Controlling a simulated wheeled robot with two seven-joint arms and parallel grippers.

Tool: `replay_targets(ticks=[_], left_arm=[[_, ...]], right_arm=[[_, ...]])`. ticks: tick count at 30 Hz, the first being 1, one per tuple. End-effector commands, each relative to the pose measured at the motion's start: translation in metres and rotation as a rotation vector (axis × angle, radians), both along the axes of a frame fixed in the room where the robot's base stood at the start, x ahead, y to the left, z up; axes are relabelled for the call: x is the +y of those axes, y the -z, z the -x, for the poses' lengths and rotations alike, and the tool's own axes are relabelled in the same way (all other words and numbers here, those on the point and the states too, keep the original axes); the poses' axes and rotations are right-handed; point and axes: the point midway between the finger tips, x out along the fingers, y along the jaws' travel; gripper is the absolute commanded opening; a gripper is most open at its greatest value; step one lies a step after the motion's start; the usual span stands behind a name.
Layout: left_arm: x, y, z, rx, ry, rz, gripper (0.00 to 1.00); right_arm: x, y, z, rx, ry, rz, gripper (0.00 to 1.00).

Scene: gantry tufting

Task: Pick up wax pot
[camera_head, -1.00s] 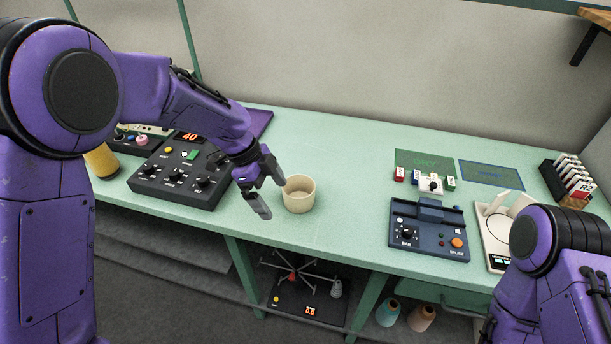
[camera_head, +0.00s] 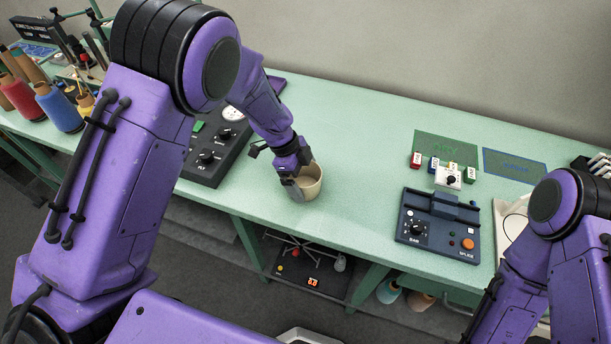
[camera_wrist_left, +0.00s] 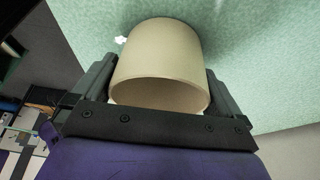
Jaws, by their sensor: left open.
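The wax pot (camera_head: 312,184) is a cream, open-topped cup standing on the green bench near its front edge. My left gripper (camera_head: 291,186) is at the pot in the head view and partly covers its left side. In the left wrist view the pot (camera_wrist_left: 160,62) lies between the two fingers of the open left gripper (camera_wrist_left: 158,90), one finger on each side. Whether the fingers touch its wall I cannot tell. My right arm shows at the lower right, but its gripper is not visible.
A dark control box (camera_head: 212,160) stands left of the pot. A blue splicing device (camera_head: 438,226) stands to the right, with small coloured blocks and green and blue marked patches behind it. The bench between pot and splicer is clear. Yarn cones (camera_head: 58,108) stand far left.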

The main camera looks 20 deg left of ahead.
Motion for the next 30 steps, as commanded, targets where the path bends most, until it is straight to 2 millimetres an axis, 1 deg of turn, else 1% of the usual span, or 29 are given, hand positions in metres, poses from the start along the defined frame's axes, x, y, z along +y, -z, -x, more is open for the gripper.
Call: replay_targets(ticks=[3,8,9,12,20,23,26,28,29,30], left_arm=[[-0.003,0.007,-0.005,-0.015,-0.004,-0.001,1.00],[-0.003,0.006,-0.007,-0.020,-0.007,0.001,1.00],[-0.003,0.006,-0.007,-0.020,-0.007,0.001,0.97],[-0.002,0.005,-0.007,-0.021,-0.007,0.001,0.66],[-0.002,0.004,-0.008,-0.023,-0.008,0.001,0.66],[-0.002,0.000,-0.008,-0.023,-0.008,0.001,0.66],[-0.002,-0.011,-0.009,-0.025,-0.008,0.002,0.66],[-0.002,-0.025,-0.010,-0.027,-0.008,0.002,0.66],[-0.001,-0.031,-0.006,-0.026,-0.008,0.003,0.66],[0.000,-0.039,0.003,-0.026,-0.010,0.003,0.66]], right_arm=[[0.000,-0.001,0.000,0.000,0.000,0.000,0.00],[0.000,0.000,0.000,0.000,0.000,0.000,0.00],[0.000,0.000,0.000,0.000,0.000,0.000,0.00],[0.000,-0.001,0.000,0.000,0.000,0.000,0.00],[0.000,-0.001,0.000,0.000,0.000,0.000,0.00],[0.000,0.000,0.000,0.000,0.000,0.000,0.00],[0.000,0.003,0.000,0.000,0.000,0.000,0.00],[0.000,0.007,0.000,0.000,0.000,0.000,0.00],[0.000,0.010,0.000,0.000,0.000,0.000,0.00],[0.000,0.014,0.000,0.000,0.000,0.000,0.00]])
